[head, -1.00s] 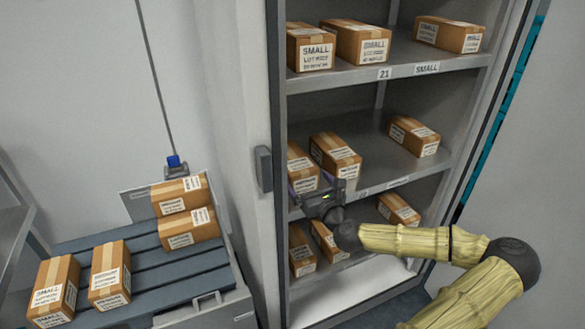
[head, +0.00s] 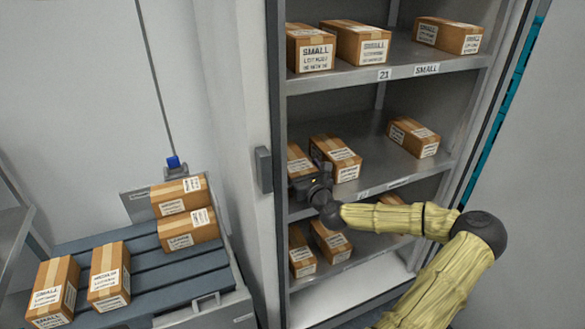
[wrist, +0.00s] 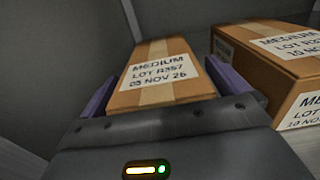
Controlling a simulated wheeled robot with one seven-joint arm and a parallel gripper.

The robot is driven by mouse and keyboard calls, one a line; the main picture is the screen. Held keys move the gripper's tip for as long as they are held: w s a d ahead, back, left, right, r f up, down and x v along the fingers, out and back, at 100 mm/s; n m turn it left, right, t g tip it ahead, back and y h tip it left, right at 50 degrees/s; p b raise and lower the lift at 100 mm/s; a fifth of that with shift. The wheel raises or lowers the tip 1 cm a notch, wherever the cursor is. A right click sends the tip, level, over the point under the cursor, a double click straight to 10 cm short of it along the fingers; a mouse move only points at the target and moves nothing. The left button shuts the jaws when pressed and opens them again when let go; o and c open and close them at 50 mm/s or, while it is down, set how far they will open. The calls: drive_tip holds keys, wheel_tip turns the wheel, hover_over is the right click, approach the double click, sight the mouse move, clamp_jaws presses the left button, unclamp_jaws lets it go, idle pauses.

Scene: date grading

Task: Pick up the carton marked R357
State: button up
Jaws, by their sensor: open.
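The carton marked R357 (wrist: 160,75) is a brown box with a tape strip and a white label reading MEDIUM, LOT R357, 05 NOV 26. In the head view it is the left carton (head: 298,158) on the middle shelf, partly hidden by my gripper. My gripper (wrist: 165,88) is open, with a purple finger on each side of the carton's near end. I cannot tell whether the fingers touch it.
Another MEDIUM carton (wrist: 275,65) stands close on the right of it, also seen in the head view (head: 336,158). A third carton (head: 414,137) is farther right on the middle shelf (head: 380,165). More cartons fill the shelves above and below. A blue-grey slatted platform (head: 140,275) holds several cartons.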

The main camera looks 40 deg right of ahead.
drive_tip(key=shift+c, duration=0.2)
idle(0.3)
drive_tip(key=c, duration=1.3)
drive_tip(key=shift+r, duration=0.1)
drive_tip(key=shift+r, duration=0.1)
wheel_tip(320, 180, up, 10)
drive_tip(key=shift+f+p, duration=0.1)
drive_tip(key=shift+p, duration=0.7)
